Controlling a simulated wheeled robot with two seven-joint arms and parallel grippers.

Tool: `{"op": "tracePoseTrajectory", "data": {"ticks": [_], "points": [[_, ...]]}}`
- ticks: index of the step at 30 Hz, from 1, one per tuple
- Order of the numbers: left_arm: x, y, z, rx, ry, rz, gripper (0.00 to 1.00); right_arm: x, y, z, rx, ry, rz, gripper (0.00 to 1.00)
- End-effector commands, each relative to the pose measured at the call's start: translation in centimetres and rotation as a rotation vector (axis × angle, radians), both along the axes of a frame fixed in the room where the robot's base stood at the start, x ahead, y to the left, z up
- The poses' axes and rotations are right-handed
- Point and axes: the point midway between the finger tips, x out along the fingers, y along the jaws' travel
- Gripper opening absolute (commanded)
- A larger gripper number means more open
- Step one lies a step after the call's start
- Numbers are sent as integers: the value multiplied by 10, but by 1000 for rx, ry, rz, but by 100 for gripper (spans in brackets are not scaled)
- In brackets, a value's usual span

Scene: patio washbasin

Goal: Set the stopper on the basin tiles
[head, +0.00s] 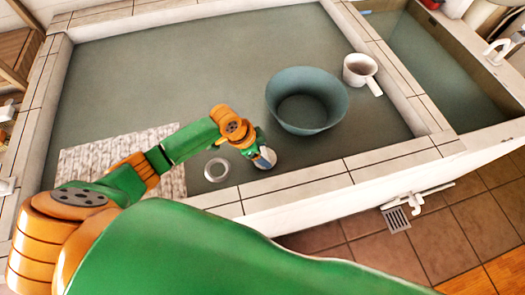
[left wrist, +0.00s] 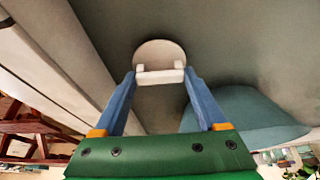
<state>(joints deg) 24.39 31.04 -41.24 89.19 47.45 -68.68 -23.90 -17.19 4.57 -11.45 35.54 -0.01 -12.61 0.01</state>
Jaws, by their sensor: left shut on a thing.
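The stopper (left wrist: 160,50) is a pale round disc with a white bar grip. My left gripper (left wrist: 160,76) is shut on the bar, with one blue finger at each end. In the head view my left gripper (head: 264,160) is low in the large basin, close to its front wall; the stopper there is small and partly hidden by the fingers. I cannot tell whether the stopper touches the basin floor. The pale tiles (head: 300,178) line the basin's rim, just in front of the gripper. A round metal drain ring (head: 207,171) lies on the floor to the gripper's left.
A teal bowl (head: 307,92) stands to the gripper's right, and it also shows in the left wrist view (left wrist: 245,112). A white dipper (head: 358,68) is beyond it. A pale textured mat (head: 85,160) lies at left. The basin floor behind the gripper is clear.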

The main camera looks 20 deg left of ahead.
Motion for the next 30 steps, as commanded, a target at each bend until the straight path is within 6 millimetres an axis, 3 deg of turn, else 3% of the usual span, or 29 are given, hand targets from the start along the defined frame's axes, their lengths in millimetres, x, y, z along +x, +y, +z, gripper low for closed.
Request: {"op": "tracePoseTrajectory", "data": {"ticks": [4, 5, 7, 8, 17, 30], "points": [[0, 0, -3, 0, 0, 1, 19, 0, 0, -2, 0, 0, 0, 50], [0, 0, -4, 0, 0, 1, 76, 0, 0, -2, 0, 0, 0, 50], [0, 0, -3, 0, 0, 1, 95, 0, 0, -2, 0, 0, 0, 50], [0, 0, -3, 0, 0, 1, 100, 0, 0, -2, 0, 0, 0, 50], [0, 1, 4, 0, -1, 0, 100, 0, 0, 2, 0, 0, 0, 50], [-21, 32, 95, 0, -2, 1, 100, 0, 0, 14, 0, 0, 0, 50]]}}
